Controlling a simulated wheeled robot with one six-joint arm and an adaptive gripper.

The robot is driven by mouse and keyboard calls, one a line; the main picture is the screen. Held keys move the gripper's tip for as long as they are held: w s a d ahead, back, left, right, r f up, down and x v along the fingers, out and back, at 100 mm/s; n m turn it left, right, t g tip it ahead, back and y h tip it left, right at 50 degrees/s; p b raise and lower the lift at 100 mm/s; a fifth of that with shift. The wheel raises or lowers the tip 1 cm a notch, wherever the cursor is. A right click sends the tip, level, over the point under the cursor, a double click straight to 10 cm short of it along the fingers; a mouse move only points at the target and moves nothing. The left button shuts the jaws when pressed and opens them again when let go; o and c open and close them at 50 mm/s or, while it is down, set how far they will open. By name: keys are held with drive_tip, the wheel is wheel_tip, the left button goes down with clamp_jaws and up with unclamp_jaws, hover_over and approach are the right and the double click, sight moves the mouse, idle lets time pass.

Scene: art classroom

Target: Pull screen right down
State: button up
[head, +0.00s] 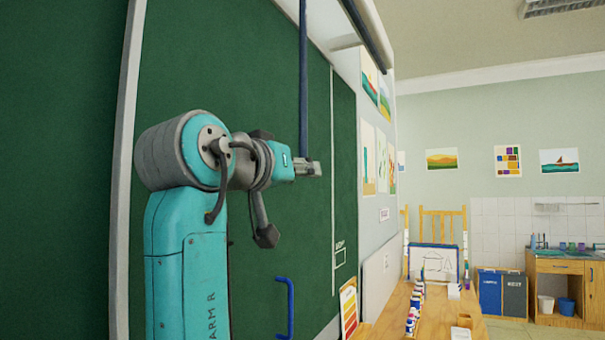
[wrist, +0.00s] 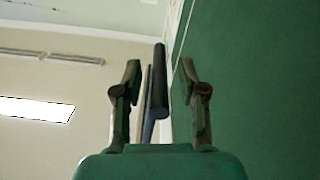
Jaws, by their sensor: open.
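My gripper (head: 308,168) is raised in front of the green board, its fingers pointing right in the head view. A dark blue upright bar (head: 303,75) comes down from the top edge of the picture and ends at the gripper. In the wrist view my gripper (wrist: 160,72) is open, and a dark bar (wrist: 157,88) shows between the two spread fingers, with visible gaps to both. I cannot tell how deep between them it lies. A dark roller-like tube (head: 370,38), perhaps the screen's, runs along the wall top at upper right. No lowered screen sheet is clear.
The green chalkboard (head: 265,85) stands close behind my arm. A blue handle (head: 290,305) sticks out low on it. A wooden table (head: 425,325) with paint bottles stands at lower right, with a chair (head: 443,225) behind. A sink cabinet (head: 560,285) is at far right.

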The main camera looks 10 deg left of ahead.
drive_tip(key=shift+x, duration=0.9)
clamp_jaws()
